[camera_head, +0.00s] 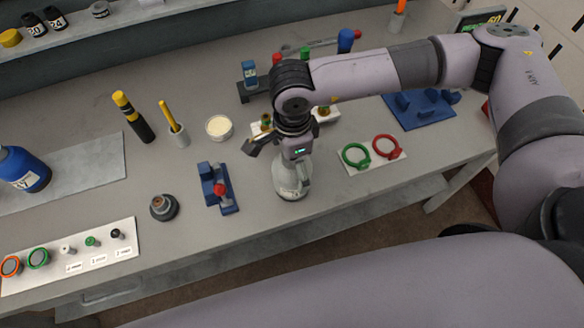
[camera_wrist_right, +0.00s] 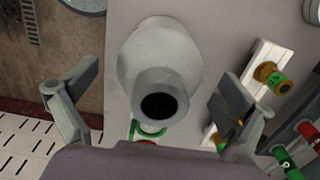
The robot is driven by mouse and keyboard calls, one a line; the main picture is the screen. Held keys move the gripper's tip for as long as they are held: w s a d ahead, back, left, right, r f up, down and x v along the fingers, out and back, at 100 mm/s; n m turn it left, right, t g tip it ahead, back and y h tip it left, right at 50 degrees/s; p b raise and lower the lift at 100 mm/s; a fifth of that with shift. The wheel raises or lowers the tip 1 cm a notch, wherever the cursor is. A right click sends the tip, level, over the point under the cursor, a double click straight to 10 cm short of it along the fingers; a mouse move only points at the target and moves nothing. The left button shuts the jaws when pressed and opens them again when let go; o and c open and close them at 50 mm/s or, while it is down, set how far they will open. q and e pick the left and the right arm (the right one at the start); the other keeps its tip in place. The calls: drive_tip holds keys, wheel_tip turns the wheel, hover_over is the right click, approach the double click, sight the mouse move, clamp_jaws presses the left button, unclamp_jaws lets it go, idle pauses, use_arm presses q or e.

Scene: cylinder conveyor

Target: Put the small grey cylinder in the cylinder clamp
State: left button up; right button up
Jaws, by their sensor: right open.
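A small light grey cylinder (camera_head: 67,250) stands on the white labelled board at the lower left of the head view. A blue clamp-like fixture (camera_head: 217,190) with a red knob stands near the table's front edge; I cannot be sure it is the cylinder clamp. My right gripper (camera_head: 278,150) is open and empty above a grey flask (camera_head: 290,184). In the right wrist view, the fingers of the right gripper (camera_wrist_right: 156,88) are spread either side of the flask (camera_wrist_right: 160,60), whose dark mouth faces the camera. My left gripper is not in view.
Green and red rings (camera_head: 386,147) lie on a white plate right of the flask. A dark round pot (camera_head: 163,207), a white-topped jar (camera_head: 219,127) and a yellow-black rod (camera_head: 133,117) stand to the left. A blue bottle (camera_head: 25,170) is at the far left.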

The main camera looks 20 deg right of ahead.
drive_tip(key=shift+f, duration=0.3)
drive_tip(key=shift+c, duration=0.4)
drive_tip(key=c, duration=2)
drive_tip(key=shift+r, duration=0.1)
